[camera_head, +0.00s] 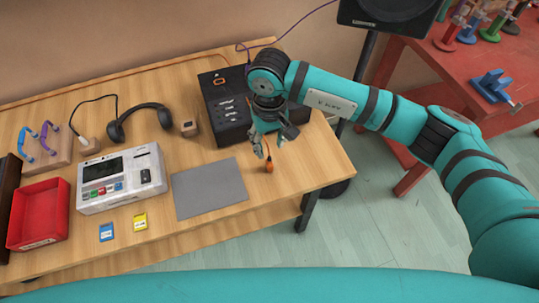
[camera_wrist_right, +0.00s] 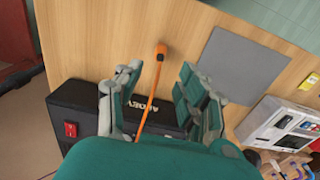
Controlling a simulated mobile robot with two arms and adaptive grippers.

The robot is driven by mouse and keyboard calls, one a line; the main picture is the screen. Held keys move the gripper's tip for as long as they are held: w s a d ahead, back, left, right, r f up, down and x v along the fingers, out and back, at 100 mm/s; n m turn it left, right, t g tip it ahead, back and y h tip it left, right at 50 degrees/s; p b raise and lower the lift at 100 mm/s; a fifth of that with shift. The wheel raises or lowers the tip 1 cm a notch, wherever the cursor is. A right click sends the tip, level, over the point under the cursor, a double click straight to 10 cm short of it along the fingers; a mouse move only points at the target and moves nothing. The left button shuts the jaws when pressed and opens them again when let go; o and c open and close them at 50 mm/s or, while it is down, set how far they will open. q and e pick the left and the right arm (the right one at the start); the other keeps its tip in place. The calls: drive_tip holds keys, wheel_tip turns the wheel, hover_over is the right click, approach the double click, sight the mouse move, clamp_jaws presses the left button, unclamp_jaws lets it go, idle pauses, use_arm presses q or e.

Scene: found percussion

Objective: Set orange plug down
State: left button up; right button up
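The orange plug (camera_head: 269,167) is at the wooden table's right part, just beyond the right edge of the grey mat (camera_head: 210,188). In the right wrist view the plug (camera_wrist_right: 162,48) shows past the fingertips, and its orange cable runs back between the fingers. My right gripper (camera_head: 268,148) is right above the plug, pointing down. In the wrist view its fingers (camera_wrist_right: 161,70) stand apart with a clear gap, and neither visibly touches the plug. I cannot tell whether the plug touches the table. My left gripper is not in view.
A black box (camera_head: 222,108) stands behind my right gripper. A white device (camera_head: 121,178), a red tray (camera_head: 38,213), headphones (camera_head: 139,122), and blue (camera_head: 106,232) and yellow (camera_head: 140,221) cards lie to the left. The mat is bare. The table's front right edge is close to the plug.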

sight(269, 160)
wheel_tip(269, 160, up, 4)
drive_tip(key=shift+f, duration=0.1)
